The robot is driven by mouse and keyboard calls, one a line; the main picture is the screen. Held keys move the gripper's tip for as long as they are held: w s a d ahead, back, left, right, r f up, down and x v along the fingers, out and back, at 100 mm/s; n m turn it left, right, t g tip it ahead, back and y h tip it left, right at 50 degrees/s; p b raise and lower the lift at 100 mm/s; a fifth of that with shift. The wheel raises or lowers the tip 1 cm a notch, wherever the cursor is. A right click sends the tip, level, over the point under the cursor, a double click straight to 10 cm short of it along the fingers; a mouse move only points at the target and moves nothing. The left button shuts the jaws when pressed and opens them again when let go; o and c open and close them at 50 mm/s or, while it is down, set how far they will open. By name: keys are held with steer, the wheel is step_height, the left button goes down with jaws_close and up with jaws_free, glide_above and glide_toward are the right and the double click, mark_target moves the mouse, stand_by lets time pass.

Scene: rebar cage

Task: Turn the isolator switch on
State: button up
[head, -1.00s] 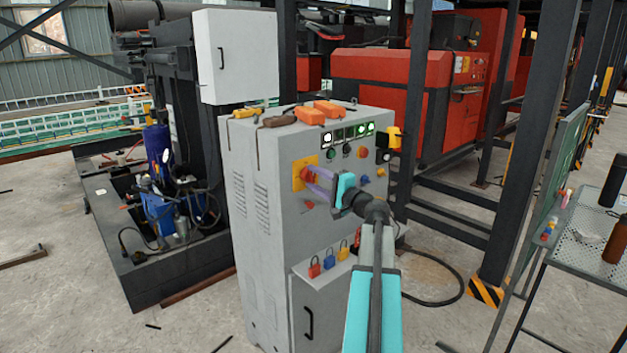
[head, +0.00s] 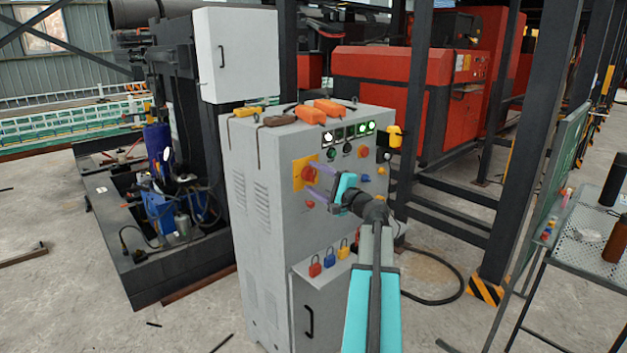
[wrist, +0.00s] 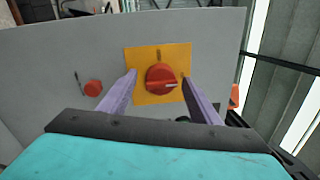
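The isolator switch is a red rotary knob (head: 308,174) on a yellow plate (head: 298,184) on the front of the grey cabinet. In the wrist view the knob (wrist: 160,79) is near the middle of the plate (wrist: 143,55), with a pale line on its handle pointing right. Dark marks show on the plate above and to the right of the knob; I cannot read them. My gripper (wrist: 158,78) is open, with one purple finger each side of the knob and gaps visible. My gripper (head: 315,179) also shows in front of the switch in the head view.
Lit indicators (head: 350,131) and more knobs are on the cabinet (head: 270,220). Several padlocks (head: 329,258) hang below. Orange tools (head: 313,115) lie on top. A dark post (head: 412,100) stands to the right.

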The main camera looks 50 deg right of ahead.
steer(key=shift+r, duration=0.1)
steer(key=shift+s, duration=0.15)
steer(key=s+a+f+b, duration=0.1)
steer(key=s+b, duration=0.1)
steer(key=s, duration=1.1)
steer(key=shift+s, duration=0.3)
steer(key=shift+w+a+f, duration=0.1)
